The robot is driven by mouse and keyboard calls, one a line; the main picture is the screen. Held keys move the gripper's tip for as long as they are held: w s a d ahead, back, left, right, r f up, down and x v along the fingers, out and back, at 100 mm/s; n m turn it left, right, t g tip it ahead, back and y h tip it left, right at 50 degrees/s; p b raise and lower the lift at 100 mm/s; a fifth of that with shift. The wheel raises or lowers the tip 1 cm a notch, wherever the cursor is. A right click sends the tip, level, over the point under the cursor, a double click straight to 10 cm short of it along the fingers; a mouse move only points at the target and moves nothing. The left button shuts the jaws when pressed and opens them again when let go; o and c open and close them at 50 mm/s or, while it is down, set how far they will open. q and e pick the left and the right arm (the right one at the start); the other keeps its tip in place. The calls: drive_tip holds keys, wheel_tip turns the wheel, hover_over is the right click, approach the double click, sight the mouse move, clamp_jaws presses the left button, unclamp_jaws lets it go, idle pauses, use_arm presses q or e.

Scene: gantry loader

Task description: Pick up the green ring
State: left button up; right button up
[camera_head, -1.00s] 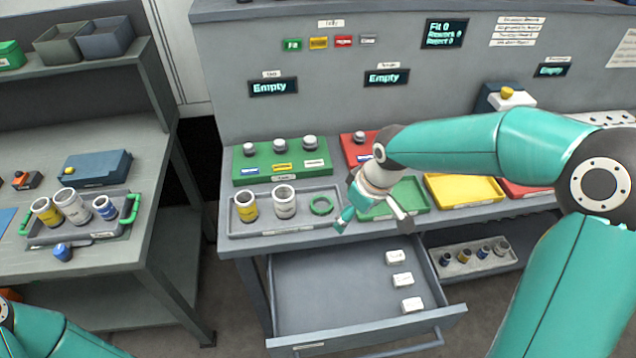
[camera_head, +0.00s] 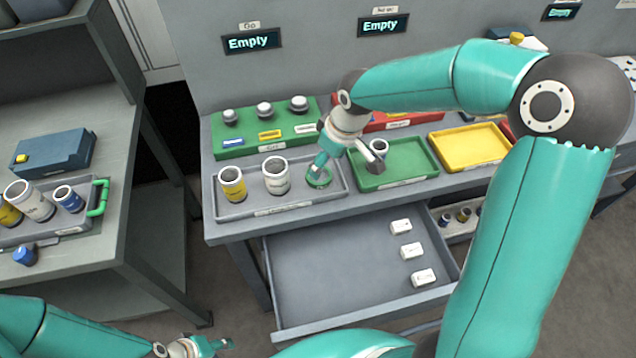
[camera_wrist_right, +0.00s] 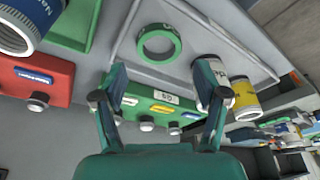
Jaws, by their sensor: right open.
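The green ring (camera_head: 319,180) lies flat in the grey tray (camera_head: 297,206), right of two cylinders. In the right wrist view the green ring (camera_wrist_right: 174,36) shows whole, beyond the fingertips and roughly between them. My right gripper (camera_head: 347,166) is open and empty above the tray's right end. One finger covers part of the ring in the head view. In the right wrist view both fingers of the right gripper (camera_wrist_right: 163,78) are spread apart. My left gripper (camera_head: 205,347) is low at the bottom edge, and its jaw state is unclear.
A yellow-banded cylinder (camera_head: 232,184) and a white one (camera_head: 276,176) stand in the grey tray. A green tray (camera_head: 410,174) with a cylinder is to the right, then a yellow tray (camera_head: 470,148). A green button panel (camera_head: 235,144) stands behind. An open drawer (camera_head: 330,285) juts out below.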

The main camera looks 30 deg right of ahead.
sight(321, 180)
drive_tip(key=shift+w+b+x, duration=0.15)
drive_tip(key=shift+b+x, duration=0.6)
drive_tip(key=shift+x, duration=1)
drive_tip(key=shift+w+b+x, duration=0.15)
drive_tip(key=shift+b+x, duration=0.6)
drive_tip(key=shift+x, duration=1)
drive_tip(key=shift+r, duration=0.15)
drive_tip(key=c, duration=1)
drive_tip(key=shift+r, duration=0.1)
